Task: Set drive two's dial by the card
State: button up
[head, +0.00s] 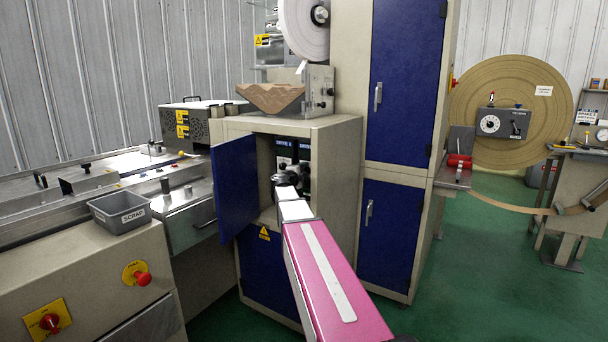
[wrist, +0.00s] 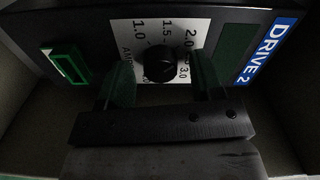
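Drive two's panel fills the top of the wrist view, with a blue DRIVE 2 label (wrist: 265,50) at its right. Its black round dial (wrist: 160,65) sits on a white scale plate marked 1.0, 1.5, 2.0 and 3.0; the pointer's exact setting is too dark to read. My gripper (wrist: 161,72) is open, one finger on each side of the dial, with gaps visible on both sides. In the head view my arm reaches into the open cabinet (head: 338,150), partly hiding the drives. I cannot make out a setting card for drive two.
The blue cabinet door (head: 236,188) stands open left of my arm. A green-framed rectangle (wrist: 66,65) is on the panel left of the dial. A large paper roll (head: 510,130) with a white tag stands at right. A grey SCRAP bin (head: 120,210) is at left.

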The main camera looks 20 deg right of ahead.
jog(key=v, duration=1)
jog(key=shift+s+a, duration=0.25)
jog(key=shift+a, duration=0.1)
